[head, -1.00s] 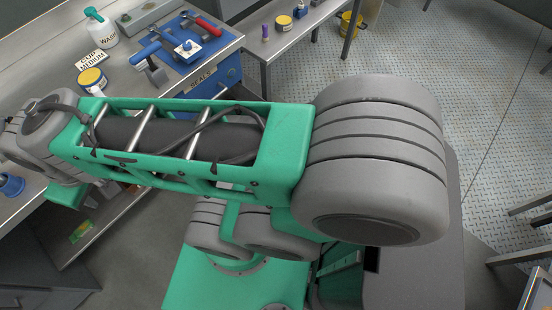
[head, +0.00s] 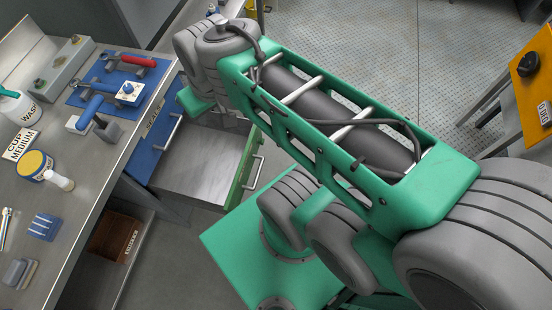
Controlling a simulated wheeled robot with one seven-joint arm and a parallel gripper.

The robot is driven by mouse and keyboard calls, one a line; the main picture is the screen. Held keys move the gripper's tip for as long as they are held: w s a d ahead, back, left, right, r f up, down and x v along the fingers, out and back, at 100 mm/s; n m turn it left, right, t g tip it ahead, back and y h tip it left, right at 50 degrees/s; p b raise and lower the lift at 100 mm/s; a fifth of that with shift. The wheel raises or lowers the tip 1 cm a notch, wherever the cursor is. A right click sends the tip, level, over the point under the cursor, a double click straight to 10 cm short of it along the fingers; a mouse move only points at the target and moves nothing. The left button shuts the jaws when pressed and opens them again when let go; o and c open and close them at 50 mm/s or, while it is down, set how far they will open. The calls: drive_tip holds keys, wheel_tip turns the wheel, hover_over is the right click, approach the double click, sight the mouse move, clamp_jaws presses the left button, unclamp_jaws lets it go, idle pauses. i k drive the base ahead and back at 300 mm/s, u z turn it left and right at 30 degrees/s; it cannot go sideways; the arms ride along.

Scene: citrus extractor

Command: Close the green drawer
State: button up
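The green drawer (head: 241,174) stands pulled out from the workbench, in the middle of the head view. Its green front has a pale bar handle (head: 255,172), and its grey inside looks bare where I can see it. My arm crosses above the drawer's far side and hides part of it. My gripper is not visible; only my arm's links show, reaching to the top middle of the view.
The workbench (head: 75,205) on the left holds a blue mat with tools, a yellow-lidded tub (head: 35,165) and a wash bottle (head: 18,106). An orange-topped table (head: 532,80) stands right.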

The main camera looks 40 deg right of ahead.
sight(209, 167)
drive_tip(key=z, duration=0.3)
drive_tip(key=k, duration=1.1)
drive_tip(key=u, duration=1)
drive_tip(key=i, duration=1.2)
drive_tip(key=z, duration=0.75)
